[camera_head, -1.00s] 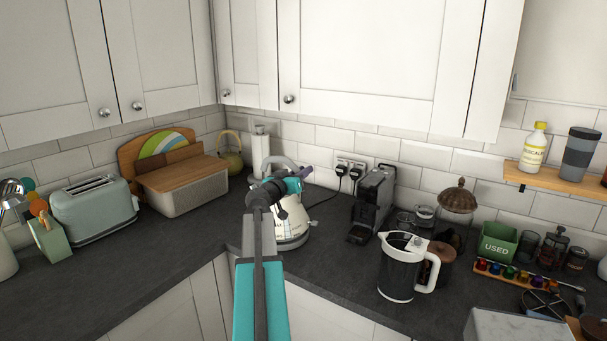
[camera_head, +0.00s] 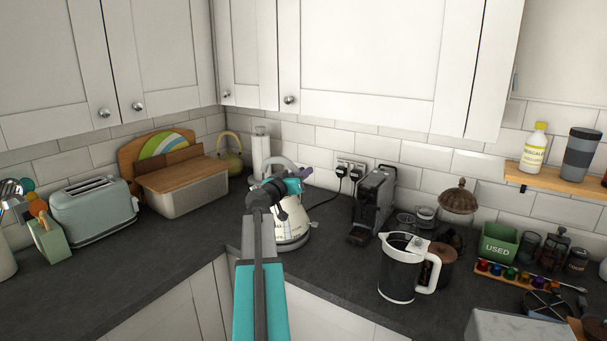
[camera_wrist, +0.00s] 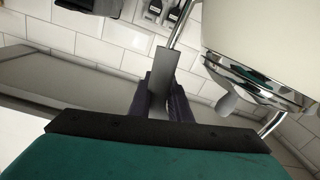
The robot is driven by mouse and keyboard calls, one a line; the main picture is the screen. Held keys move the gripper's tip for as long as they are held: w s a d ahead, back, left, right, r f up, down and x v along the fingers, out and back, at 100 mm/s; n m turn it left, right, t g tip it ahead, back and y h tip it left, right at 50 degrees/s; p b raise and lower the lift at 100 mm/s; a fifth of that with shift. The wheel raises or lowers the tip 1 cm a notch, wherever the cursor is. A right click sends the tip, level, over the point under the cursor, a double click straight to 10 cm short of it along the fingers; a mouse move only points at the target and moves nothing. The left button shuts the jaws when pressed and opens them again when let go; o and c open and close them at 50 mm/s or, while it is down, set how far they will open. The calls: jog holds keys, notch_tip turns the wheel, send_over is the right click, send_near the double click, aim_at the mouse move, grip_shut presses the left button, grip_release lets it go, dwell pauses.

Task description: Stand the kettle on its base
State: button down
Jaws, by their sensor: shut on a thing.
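The cream kettle (camera_head: 293,222) with a chrome lower band stands upright in the back corner of the worktop, partly hidden behind my arm. In the wrist view its cream body and chrome rim (camera_wrist: 255,82) fill the upper right. My gripper (camera_head: 303,174) is at the kettle's upper part. In the wrist view the dark fingers (camera_wrist: 163,103) are shut around the grey handle (camera_wrist: 161,72). The base cannot be made out clearly from the chrome rim at the kettle's foot, so I cannot tell whether the kettle rests on it.
A coffee machine (camera_head: 372,205) stands right of the kettle, with plugs (camera_head: 350,171) on the wall behind. A black-and-white jug (camera_head: 402,267) is nearer on the right. A bread bin (camera_head: 185,190) and toaster (camera_head: 95,208) stand left. The worktop between bread bin and kettle is clear.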

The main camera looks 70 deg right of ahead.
jog(key=shift+f+b, duration=0.45)
jog(key=shift+b, duration=0.35)
dwell(0.7)
jog(key=c, duration=1.9)
grip_release()
jog(key=shift+a, duration=0.1)
jog(key=shift+b+v, duration=2.5)
jog(key=shift+v, duration=3)
jog(key=shift+f, duration=0.1)
